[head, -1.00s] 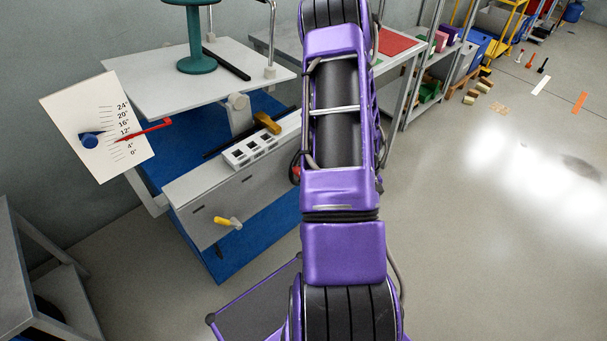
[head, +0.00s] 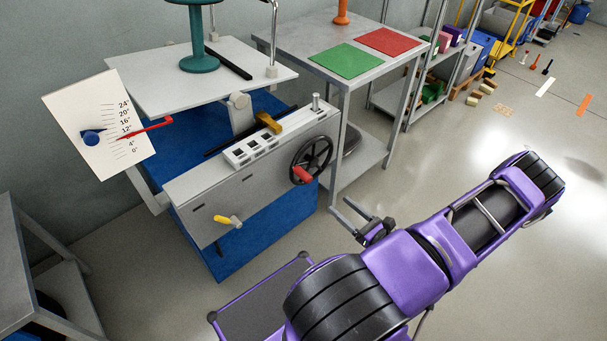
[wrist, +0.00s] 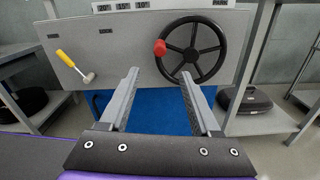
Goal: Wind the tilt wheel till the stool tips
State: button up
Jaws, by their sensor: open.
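The tilt wheel (head: 313,155) is a black spoked handwheel on the right part of the grey machine front. Its red knob (head: 303,174) is at the lower left of the rim in the head view. In the wrist view the wheel (wrist: 191,78) stands ahead, with the red knob (wrist: 159,47) on its left side. The teal stool (head: 199,62) stands upright on the pale tilt platform (head: 150,87), its top cut off. My gripper (head: 369,219) is open and empty, short of the wheel.
A yellow-handled lever (head: 228,221) sticks out left of the wheel. An orange-brown latch (head: 268,123) sits by the slotted block (head: 252,150). A side table (head: 330,85) with green and red mats stands right.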

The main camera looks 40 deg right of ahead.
aim_at(295, 167)
jog(key=w, duration=0.5)
jog(key=w+a, duration=0.1)
jog(key=w, duration=0.5)
jog(key=w+b, duration=0.1)
jog(key=w, duration=0.5)
jog(key=shift+w+a, duration=0.15)
grip_shut()
dwell(0.8)
